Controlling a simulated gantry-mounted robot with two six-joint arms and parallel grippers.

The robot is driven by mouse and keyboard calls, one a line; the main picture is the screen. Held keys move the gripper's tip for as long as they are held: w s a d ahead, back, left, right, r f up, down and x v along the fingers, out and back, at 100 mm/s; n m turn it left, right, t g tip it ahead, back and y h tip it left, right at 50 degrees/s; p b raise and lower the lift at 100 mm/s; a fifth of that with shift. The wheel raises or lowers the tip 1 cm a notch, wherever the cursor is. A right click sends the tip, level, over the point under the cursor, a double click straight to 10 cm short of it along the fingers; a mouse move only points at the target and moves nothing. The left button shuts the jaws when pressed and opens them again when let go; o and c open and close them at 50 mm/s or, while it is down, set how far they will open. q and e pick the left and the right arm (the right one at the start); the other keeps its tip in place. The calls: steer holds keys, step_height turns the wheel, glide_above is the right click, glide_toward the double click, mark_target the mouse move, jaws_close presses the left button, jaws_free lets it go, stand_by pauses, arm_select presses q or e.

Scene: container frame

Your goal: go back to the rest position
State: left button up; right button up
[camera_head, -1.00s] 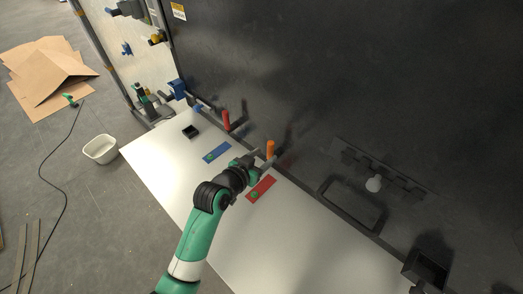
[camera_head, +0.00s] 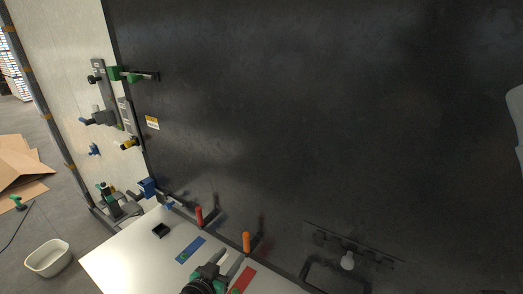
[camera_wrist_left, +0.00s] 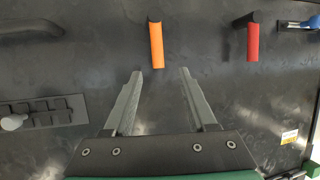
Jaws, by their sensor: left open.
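My left gripper (camera_head: 221,259) is low in the head view, above the white tabletop (camera_head: 125,262). It is open and empty, its two fingers apart in the left wrist view (camera_wrist_left: 160,80). The orange handle (camera_head: 246,243) stands upright on the dark wall, just right of the gripper in the head view. In the left wrist view the orange handle (camera_wrist_left: 156,45) appears beyond the fingertips, with nothing between the fingers. The red handle (camera_head: 199,216) is farther left. My right gripper is not in view.
A blue strip (camera_head: 190,250) and a red strip (camera_head: 243,281) lie on the tabletop beside a small black box (camera_head: 160,231). A white bin (camera_head: 48,259) stands on the floor.

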arm_select(q)
steer(key=s+a+r+t, duration=0.1)
steer(key=s+r+t, duration=0.15)
steer(key=r, duration=0.85)
steer(key=s+a+r+t, duration=0.1)
steer(key=r+t, duration=0.2)
steer(key=r, duration=0.8)
steer(key=s+a+r+t, duration=0.1)
steer(key=r+t, duration=0.1)
steer(key=r, duration=0.9)
steer(key=s+a+r+n+t+y, duration=0.1)
steer(key=s+a+r+t, duration=0.1)
steer(key=s+r, duration=0.5)
steer(key=s+a+r+n+t+y, duration=0.1)
steer(key=s+r+t, duration=0.3)
steer(key=s+r, duration=0.4)
steer(key=s, duration=0.2)
steer(key=shift+s+a+t, duration=0.35)
